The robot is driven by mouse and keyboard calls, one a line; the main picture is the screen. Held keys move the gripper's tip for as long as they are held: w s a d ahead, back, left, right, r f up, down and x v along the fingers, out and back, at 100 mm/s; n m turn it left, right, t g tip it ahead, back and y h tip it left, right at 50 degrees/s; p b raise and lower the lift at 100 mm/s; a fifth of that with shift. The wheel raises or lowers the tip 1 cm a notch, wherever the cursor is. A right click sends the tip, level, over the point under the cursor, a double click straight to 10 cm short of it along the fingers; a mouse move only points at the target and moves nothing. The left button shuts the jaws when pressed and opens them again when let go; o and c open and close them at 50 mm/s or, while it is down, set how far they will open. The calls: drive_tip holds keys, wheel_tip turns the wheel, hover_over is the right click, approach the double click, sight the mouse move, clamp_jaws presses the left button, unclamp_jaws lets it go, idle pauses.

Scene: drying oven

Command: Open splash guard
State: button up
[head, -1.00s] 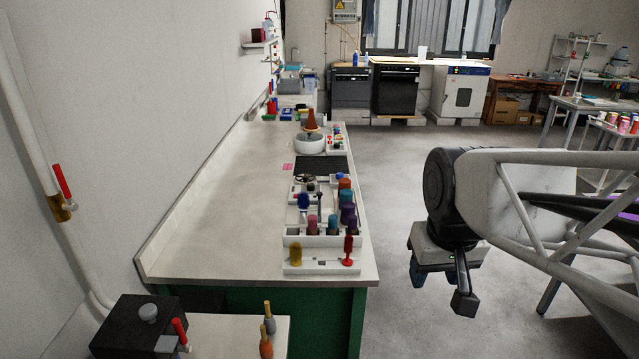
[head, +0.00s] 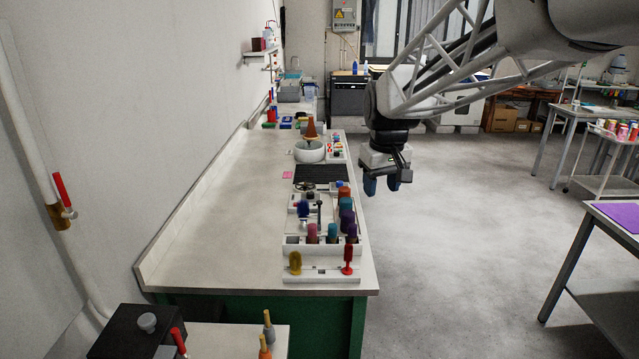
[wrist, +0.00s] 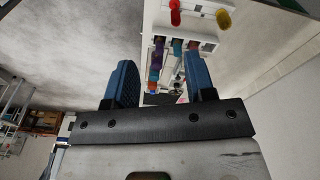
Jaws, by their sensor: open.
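I cannot make out with certainty which thing is the splash guard. A round white bowl-like item (head: 309,152) with a brown cone (head: 310,130) above it stands toward the far end of the long bench (head: 215,205). My gripper (head: 382,184) hangs with blue fingers pointing down, just right of the bench's right edge and nearer than the white bowl. It is open, with nothing between the fingers. In the wrist view its two blue fingers (wrist: 160,65) stand apart, with bench items visible beyond and between them.
A white rack (head: 320,247) with several coloured-handled items stands at the bench's near right, with a red-handled one (head: 348,257) in front. A dark mat (head: 321,172) lies behind. The bench's left half is clear.

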drive_tip(key=w+a+f+n, duration=0.1)
drive_tip(key=w+a+f, duration=0.2)
drive_tip(key=w, duration=0.7)
drive_tip(key=w+a+f+n, duration=0.1)
drive_tip(key=w+a+f, duration=0.15)
drive_tip(key=w, duration=0.65)
drive_tip(key=n+g, duration=0.1)
drive_tip(key=n, duration=0.2)
approach(320, 202)
drive_tip(key=shift+s+d, duration=0.1)
drive_tip(key=shift+s, duration=0.05)
drive_tip(key=shift+w+a+f, duration=0.25)
drive_tip(key=shift+w+f, duration=0.2)
drive_tip(key=shift+f, duration=0.05)
drive_tip(key=shift+f, duration=0.15)
drive_tip(key=shift+f, duration=3.75)
clamp_jaws()
